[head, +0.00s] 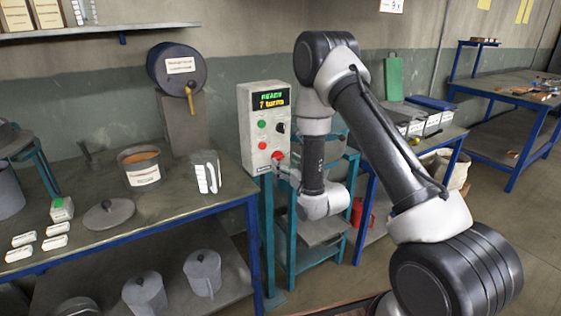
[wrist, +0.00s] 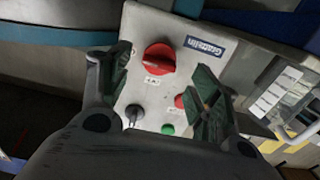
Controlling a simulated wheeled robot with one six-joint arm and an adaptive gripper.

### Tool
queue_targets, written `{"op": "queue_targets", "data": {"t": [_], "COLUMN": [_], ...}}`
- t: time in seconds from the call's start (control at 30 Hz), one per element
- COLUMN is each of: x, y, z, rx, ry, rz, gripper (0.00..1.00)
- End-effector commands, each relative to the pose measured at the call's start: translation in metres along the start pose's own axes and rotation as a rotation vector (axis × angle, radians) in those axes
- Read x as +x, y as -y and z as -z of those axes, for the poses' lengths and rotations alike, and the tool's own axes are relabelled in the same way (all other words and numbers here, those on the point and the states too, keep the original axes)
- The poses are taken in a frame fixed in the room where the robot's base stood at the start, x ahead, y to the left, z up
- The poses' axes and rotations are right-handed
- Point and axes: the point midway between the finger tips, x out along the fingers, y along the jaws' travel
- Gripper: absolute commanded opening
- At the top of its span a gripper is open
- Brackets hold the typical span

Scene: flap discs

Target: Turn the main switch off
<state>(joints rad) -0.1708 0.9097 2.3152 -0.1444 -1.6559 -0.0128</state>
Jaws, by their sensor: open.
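The grey control box (head: 265,135) stands on a teal post and carries a lit display (head: 270,99) with green and yellow text. Its red main switch (wrist: 158,58) is a rotary knob near the box's lower edge; in the head view the switch (head: 278,155) is low on the front, beside my gripper (head: 287,172). In the wrist view my gripper (wrist: 162,60) is open, with one finger on each side of the knob and gaps between. I cannot tell how far the fingertips are from the panel. A label by the knob is too small to read.
A black selector (wrist: 133,113), a green button (wrist: 167,129) and a red button (wrist: 180,101) sit close to my fingers on the panel. A bench (head: 150,222) with tins and a jug is at left. Another bench (head: 440,140) is behind my arm.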

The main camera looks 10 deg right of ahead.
Motion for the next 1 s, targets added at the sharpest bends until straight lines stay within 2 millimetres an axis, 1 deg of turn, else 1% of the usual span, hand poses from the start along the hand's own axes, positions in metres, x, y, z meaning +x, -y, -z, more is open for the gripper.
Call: {"op": "queue_targets", "data": {"t": [0.03,0.1,0.23,0.37,0.57,0.67,0.8,0.83,1.0], "x": [0.009,0.020,0.033,0.038,0.039,0.039,0.038,0.038,0.038], "y": [0.000,0.000,0.000,0.000,0.000,0.000,0.000,0.000,0.000], "z": [0.001,0.000,0.000,0.000,-0.001,-0.001,-0.001,-0.001,-0.001], "rx": [0.000,0.000,0.001,0.001,0.001,0.001,0.001,0.001,-0.002], "ry": [-0.002,-0.001,0.000,0.002,0.003,0.003,0.003,0.003,0.003], "rz": [0.000,0.000,0.000,0.000,0.000,0.000,0.000,0.000,0.000], "gripper": [0.62,0.62,0.62,0.62,0.62,0.46,0.21,0.18,0.18]}}
